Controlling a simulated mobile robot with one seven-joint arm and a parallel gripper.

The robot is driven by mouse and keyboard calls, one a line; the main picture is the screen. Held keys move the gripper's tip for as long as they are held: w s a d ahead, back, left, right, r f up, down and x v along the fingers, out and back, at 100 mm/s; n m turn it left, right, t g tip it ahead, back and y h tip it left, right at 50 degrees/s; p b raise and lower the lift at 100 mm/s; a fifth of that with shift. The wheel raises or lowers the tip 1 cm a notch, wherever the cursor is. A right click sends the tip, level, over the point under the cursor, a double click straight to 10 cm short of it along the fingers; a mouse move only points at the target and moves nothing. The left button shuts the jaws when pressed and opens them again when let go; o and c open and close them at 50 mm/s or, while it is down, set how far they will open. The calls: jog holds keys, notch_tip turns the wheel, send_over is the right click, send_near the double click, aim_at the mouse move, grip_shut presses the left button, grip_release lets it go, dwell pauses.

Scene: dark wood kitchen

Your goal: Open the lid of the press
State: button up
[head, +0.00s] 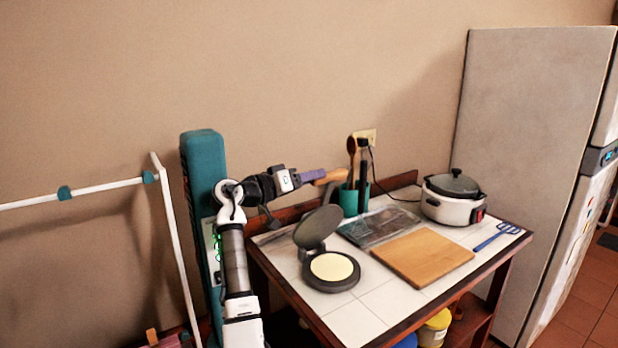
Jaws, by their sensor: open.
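The press (331,282) is a round dark grey appliance on the left part of the tiled table, with a pale round disc (332,267) lying on its lower plate. Its lid (318,226) stands raised and tilted up at the back, clear of the disc. My gripper (316,176) is above and behind the lid, pointing right, and looks apart from it. It is open and I see nothing held in it. A tan object (334,177) shows just beyond the fingertips; I cannot tell whether they touch it.
A wooden board (422,257) and a dark tray or packet (378,228) lie right of the press. A teal utensil holder (349,200) stands behind. A white cooker (453,207) and a blue spatula (497,236) are further right. A tall fridge (530,150) bounds the right.

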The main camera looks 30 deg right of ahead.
jog(key=shift+a+f, duration=0.1)
jog(key=shift+a, duration=0.05)
jog(key=s+a+b, duration=0.1)
jog(key=a+b, duration=0.3)
jog(key=a, duration=0.9)
jog(key=shift+a, duration=0.3)
